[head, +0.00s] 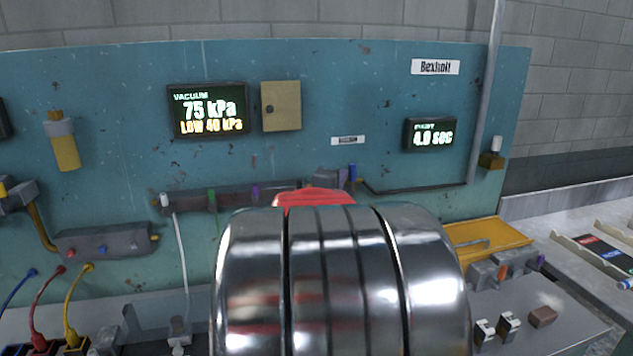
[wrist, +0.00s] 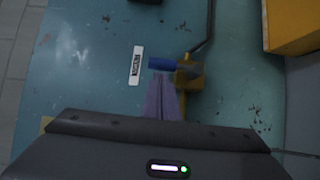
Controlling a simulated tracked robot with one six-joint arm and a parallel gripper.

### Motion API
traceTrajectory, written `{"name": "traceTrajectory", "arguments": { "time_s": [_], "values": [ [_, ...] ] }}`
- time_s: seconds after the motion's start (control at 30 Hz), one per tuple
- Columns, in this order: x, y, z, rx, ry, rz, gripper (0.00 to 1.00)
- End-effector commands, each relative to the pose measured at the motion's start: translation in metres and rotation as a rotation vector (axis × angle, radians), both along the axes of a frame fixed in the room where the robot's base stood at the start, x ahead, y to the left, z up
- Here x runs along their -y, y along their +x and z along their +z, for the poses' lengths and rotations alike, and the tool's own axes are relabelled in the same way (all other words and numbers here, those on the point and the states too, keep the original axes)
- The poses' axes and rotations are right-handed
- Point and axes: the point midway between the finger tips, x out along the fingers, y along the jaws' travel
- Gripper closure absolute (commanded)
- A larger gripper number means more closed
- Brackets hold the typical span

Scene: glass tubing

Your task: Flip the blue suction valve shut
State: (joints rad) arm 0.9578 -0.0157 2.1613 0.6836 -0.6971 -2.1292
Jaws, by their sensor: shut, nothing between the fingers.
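The blue valve handle (head: 353,172) stands upright in the head view, low on the teal panel below a small white label. In the wrist view the blue handle (wrist: 162,63) points left from a yellow-brown valve body (wrist: 190,72). It lies across the line of the dark pipe (wrist: 208,30). My gripper (wrist: 160,80) is shut and empty, its fingertips right beside the handle. I cannot tell whether they touch it. In the head view my gripper (head: 330,178) shows just left of the handle, and my arm hides the valve's lower part.
The dark pipe (head: 415,190) runs right from the valve to a tall grey pipe (head: 487,90). A yellow tray (head: 490,236) stands at lower right. A vacuum display (head: 208,110) reads 75 kPa, and a smaller display (head: 431,134) reads 4.0 SEC. Cables hang at lower left.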

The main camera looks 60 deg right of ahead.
Motion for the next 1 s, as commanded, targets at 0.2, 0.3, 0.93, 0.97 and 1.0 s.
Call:
{"name": "traceTrajectory", "arguments": {
  "time_s": [0.2, 0.3, 0.93, 0.97, 1.0],
  "values": [
    [0.005, -0.003, 0.0, -0.001, 0.001, 0.001, 1.0],
    [0.005, -0.003, 0.0, -0.001, 0.001, 0.001, 1.0],
    [0.01, -0.012, 0.002, 0.038, 0.037, -0.011, 1.0],
    [0.011, -0.013, 0.002, 0.04, 0.04, -0.013, 1.0],
    [0.011, -0.015, 0.002, 0.043, 0.042, -0.015, 1.0]
  ]
}}
